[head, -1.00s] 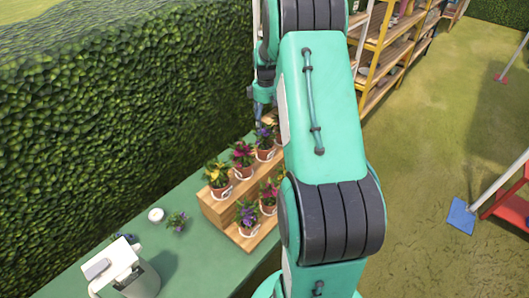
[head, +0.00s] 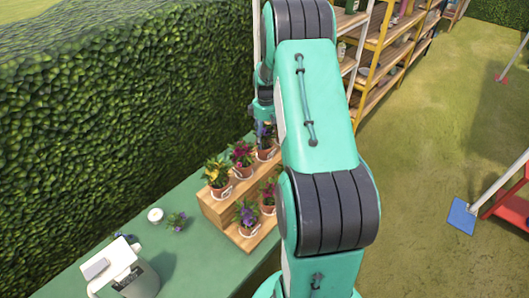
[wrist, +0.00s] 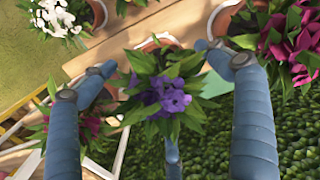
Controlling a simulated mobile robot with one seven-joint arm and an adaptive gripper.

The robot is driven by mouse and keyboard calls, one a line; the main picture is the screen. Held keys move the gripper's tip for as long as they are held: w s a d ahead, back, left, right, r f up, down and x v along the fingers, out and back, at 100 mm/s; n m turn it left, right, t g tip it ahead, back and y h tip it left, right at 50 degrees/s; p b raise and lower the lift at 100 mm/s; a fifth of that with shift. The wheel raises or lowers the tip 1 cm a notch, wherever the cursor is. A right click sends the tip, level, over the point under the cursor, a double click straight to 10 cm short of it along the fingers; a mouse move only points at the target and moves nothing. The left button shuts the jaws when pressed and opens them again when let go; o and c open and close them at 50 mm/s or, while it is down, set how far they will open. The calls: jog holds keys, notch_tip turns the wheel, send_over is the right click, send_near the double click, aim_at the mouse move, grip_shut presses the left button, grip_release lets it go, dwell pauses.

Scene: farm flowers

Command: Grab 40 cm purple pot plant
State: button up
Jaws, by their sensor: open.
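A purple-flowered pot plant (wrist: 168,96) with green leaves is in the middle of the wrist view, its terracotta pot rim partly hidden by leaves. My gripper (wrist: 157,62) is open, with blue fingers on the left and right of this plant and another blue part below it. I cannot tell whether any finger touches the leaves. In the head view my gripper (head: 263,108) is at the far end of the stepped wooden stand (head: 213,212), over a purple plant (head: 264,132). My arm hides part of the stand. Another purple plant (head: 247,214) stands on the lower step.
Close neighbours are a magenta plant (wrist: 295,42) on the right and a white-flowered plant (wrist: 52,16) at upper left. The stand is on a green table (head: 195,262) beside a tall hedge (head: 120,110). Shelves (head: 385,60) stand behind my arm.

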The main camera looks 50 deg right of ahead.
aim_at(265, 147)
jog(key=shift+a+f, duration=0.1)
jog(key=shift+f, duration=2.5)
jog(key=c, duration=1.6)
